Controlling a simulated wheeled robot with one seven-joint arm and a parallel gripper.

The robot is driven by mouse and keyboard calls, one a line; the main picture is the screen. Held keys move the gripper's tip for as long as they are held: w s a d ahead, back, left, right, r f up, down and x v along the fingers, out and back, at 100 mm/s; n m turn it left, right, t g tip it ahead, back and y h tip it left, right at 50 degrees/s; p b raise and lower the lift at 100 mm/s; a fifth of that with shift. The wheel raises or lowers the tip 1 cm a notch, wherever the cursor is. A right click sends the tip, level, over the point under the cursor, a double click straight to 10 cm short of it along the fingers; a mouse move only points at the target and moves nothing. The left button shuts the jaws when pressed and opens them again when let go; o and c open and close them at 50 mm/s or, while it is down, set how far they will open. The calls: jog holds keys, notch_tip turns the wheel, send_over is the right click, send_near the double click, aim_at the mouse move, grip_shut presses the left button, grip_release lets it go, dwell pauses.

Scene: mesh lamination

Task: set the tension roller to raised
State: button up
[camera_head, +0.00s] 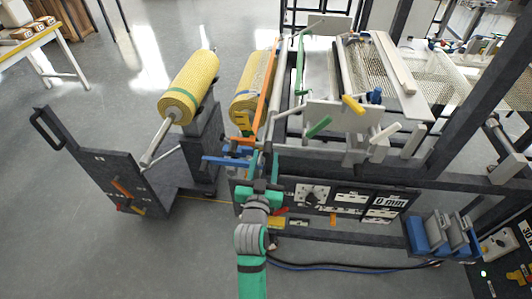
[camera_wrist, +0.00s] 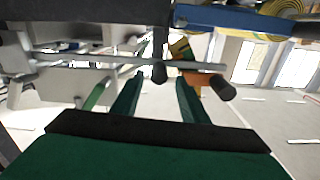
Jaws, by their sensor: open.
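My gripper (camera_head: 263,168) is at the near left corner of the laminating machine (camera_head: 340,112), its two green fingers apart and pointing at the machine. In the wrist view the open fingers (camera_wrist: 160,95) have a grey bar with dark end knobs (camera_wrist: 160,73) beyond them. One knob shows in the gap between the fingers; I cannot tell whether they touch. I see no label naming the tension roller, so I cannot tell which part it is or whether it is raised. Levers on the machine include a green one (camera_head: 319,127), a yellow one (camera_head: 353,104) and a white one (camera_head: 384,134).
A cart with a yellow mesh roll (camera_head: 189,86) stands left of the machine. An orange bar (camera_head: 266,92) and a blue bar (camera_head: 226,162) lie near my gripper. A control panel (camera_head: 330,196) is right of it. Grey floor is clear in front left.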

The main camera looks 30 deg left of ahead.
jog(key=v, duration=0.7)
jog(key=shift+s, duration=0.1)
